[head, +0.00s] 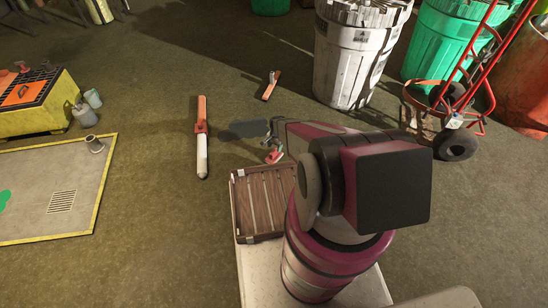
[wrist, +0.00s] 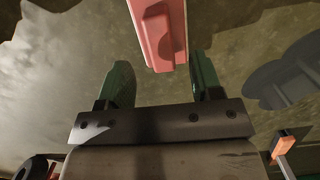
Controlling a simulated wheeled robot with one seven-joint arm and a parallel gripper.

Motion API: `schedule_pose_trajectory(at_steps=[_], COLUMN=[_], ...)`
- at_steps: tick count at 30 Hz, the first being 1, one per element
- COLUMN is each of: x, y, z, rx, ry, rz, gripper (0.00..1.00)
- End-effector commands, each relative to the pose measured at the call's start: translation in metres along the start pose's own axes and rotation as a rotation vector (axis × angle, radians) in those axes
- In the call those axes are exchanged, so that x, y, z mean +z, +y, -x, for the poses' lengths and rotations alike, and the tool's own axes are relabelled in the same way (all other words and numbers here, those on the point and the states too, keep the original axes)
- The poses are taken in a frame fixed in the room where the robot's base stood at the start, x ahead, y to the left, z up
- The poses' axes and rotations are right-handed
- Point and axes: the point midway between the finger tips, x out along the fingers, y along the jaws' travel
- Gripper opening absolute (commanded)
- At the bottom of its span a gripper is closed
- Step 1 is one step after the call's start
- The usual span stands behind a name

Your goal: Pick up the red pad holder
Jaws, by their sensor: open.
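The red pad holder (wrist: 158,30) shows at the top middle of the wrist view, its near end lying between the tips of my gripper's two green fingers. My gripper (wrist: 161,60) is open, with a visible gap on each side of the red piece. In the head view a small red piece (head: 274,156), which looks like the same holder, is by my gripper (head: 270,143), just beyond the wooden crate. My arm hides part of this area. I cannot tell how far the fingers are above or around the holder.
A slatted wooden crate (head: 238,206) sits on my base. An orange-and-white long tool (head: 202,140) and a small orange-handled tool (head: 268,88) lie on the floor. A white bin (head: 345,60) and red hand truck (head: 478,70) stand at the back right. A yellow-edged mat (head: 40,215) lies left.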

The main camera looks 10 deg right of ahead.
Motion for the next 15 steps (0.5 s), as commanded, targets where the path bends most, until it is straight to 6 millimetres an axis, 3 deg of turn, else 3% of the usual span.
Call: schedule_pose_trajectory(at_steps=[8, 15], x=[0.0, -0.001], y=[-0.001, -0.001], z=[-0.021, -0.054], rx=[0.001, 0.0], ry=[-0.001, 0.0], rz=[0.001, 0.001], gripper=[0.6, 0.6])
